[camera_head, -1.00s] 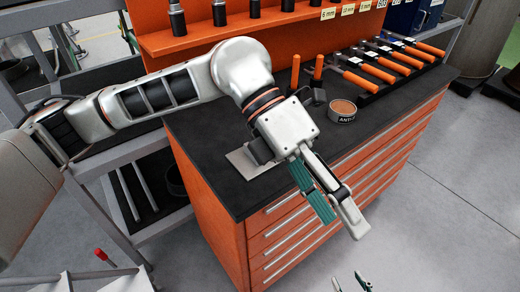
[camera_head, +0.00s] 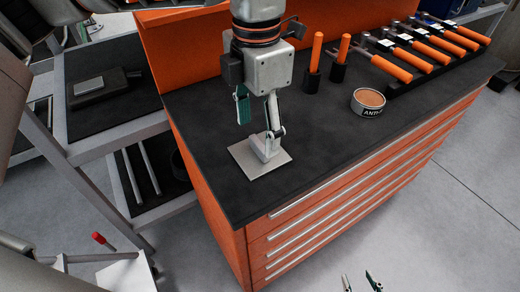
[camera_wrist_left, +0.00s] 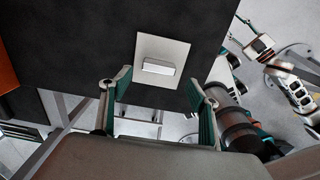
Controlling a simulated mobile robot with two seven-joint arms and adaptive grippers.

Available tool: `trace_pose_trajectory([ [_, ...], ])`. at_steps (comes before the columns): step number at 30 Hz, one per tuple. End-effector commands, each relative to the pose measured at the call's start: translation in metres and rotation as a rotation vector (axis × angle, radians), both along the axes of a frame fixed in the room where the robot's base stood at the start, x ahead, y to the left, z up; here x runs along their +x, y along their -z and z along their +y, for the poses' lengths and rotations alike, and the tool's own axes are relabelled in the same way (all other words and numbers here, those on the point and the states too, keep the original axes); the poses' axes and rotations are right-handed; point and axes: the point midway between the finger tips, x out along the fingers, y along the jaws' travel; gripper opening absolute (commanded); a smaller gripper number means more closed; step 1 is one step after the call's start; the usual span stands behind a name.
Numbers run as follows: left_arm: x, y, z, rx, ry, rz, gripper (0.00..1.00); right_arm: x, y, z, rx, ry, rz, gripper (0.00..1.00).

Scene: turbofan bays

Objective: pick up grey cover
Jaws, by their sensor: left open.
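The grey cover (camera_head: 272,165) is a light square plate lying flat on the black top of the orange cabinet, near its front left edge. In the left wrist view the cover (camera_wrist_left: 148,78) shows a raised block handle at its middle. My left gripper (camera_head: 256,128) points down above the cover with its fingers spread. One finger hides part of the cover in the head view.
A round tin (camera_head: 368,102) and upright orange-handled tools (camera_head: 315,55) stand to the right. A rack of orange-handled tools (camera_head: 425,55) lies further right. A grey shelf cart (camera_head: 110,140) adjoins the cabinet's left side. The top right of the cover is clear.

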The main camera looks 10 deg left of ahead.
Motion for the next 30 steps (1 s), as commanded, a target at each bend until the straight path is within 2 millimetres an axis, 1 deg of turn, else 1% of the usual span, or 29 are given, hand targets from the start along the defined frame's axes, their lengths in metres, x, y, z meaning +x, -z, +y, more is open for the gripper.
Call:
trace_pose_trajectory([
  [5,0.003,0.018,-0.001,-0.001,0.001,0.004,0.61,-0.002,0.004,0.000,-0.002,0.000,0.006,0.40],
  [9,0.006,0.040,-0.001,-0.001,0.000,0.005,0.61,-0.004,0.009,-0.001,-0.005,-0.002,0.011,0.40],
  [12,0.006,0.050,-0.001,-0.001,0.000,0.004,0.61,-0.004,0.009,-0.001,-0.007,-0.003,0.012,0.40],
  [19,0.006,0.050,-0.001,-0.002,-0.001,0.001,0.61,0.002,0.005,-0.001,-0.008,-0.001,0.000,0.40],
  [20,0.006,0.050,-0.001,-0.003,-0.001,0.001,0.56,0.002,0.004,-0.001,-0.008,-0.001,0.000,0.40],
  [21,0.006,0.050,-0.001,-0.003,-0.001,0.001,0.46,0.002,0.004,-0.001,-0.007,-0.002,-0.001,0.40],
  [23,0.006,0.050,-0.001,-0.003,-0.001,0.001,0.30,0.002,0.004,-0.001,-0.007,-0.002,-0.001,0.40],
  [24,0.006,0.050,-0.001,-0.003,-0.001,0.001,0.20,0.002,0.004,-0.001,-0.007,-0.002,-0.001,0.40],
  [25,0.006,0.050,-0.001,-0.003,-0.001,0.001,0.15,0.002,0.004,-0.002,-0.007,-0.002,-0.001,0.40],
  [30,0.006,0.050,-0.002,-0.003,-0.001,0.001,0.15,0.002,0.005,-0.002,-0.007,-0.001,-0.001,0.40],
])
